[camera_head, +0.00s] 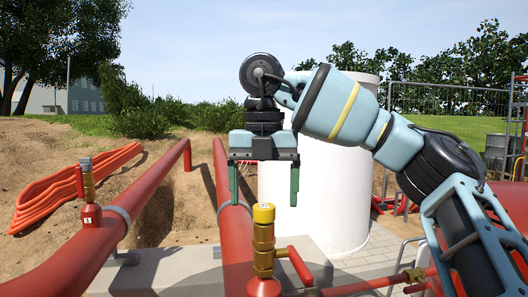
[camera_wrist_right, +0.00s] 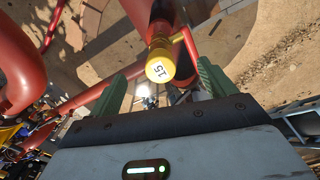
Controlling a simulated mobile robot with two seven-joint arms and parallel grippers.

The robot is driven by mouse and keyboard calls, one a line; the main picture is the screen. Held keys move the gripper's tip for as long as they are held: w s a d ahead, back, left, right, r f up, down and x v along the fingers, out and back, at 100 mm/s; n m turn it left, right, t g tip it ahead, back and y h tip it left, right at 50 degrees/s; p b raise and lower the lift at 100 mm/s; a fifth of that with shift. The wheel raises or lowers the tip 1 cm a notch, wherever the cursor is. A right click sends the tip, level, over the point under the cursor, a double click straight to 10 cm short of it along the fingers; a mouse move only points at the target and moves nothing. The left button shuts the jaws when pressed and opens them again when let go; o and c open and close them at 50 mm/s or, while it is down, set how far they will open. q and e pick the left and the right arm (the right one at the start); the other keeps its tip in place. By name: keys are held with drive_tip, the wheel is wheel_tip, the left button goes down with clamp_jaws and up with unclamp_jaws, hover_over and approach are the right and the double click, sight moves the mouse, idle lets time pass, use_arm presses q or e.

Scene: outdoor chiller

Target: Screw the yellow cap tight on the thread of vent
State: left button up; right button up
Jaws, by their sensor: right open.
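The yellow cap (camera_head: 263,213) sits on top of the brass vent (camera_head: 263,245), which stands upright on a red pipe in the head view. I cannot tell how tight the cap is. My right gripper (camera_head: 264,187) is open and empty, with green fingers pointing down, above and apparently behind the cap in the head view. It also shows in the right wrist view (camera_wrist_right: 160,78). My left gripper is not in view.
A second vent (camera_head: 87,183) with a red handle stands on the left red pipe (camera_head: 90,240). A red lever (camera_head: 300,265) sticks out right of the capped vent. A white cylinder (camera_head: 310,195) stands behind my right gripper. Orange hoses (camera_head: 75,185) lie on the ground at left.

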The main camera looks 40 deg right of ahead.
sight(264, 205)
wheel_tip(264, 205, up, 10)
drive_tip(key=shift+f, duration=0.25)
idle(0.5)
drive_tip(key=shift+f, duration=0.15)
wheel_tip(264, 205, down, 12)
drive_tip(key=shift+r, duration=0.1)
drive_tip(key=shift+r+n, duration=0.1)
drive_tip(key=shift+n, duration=0.6)
drive_tip(key=shift+s, duration=0.1)
idle(0.5)
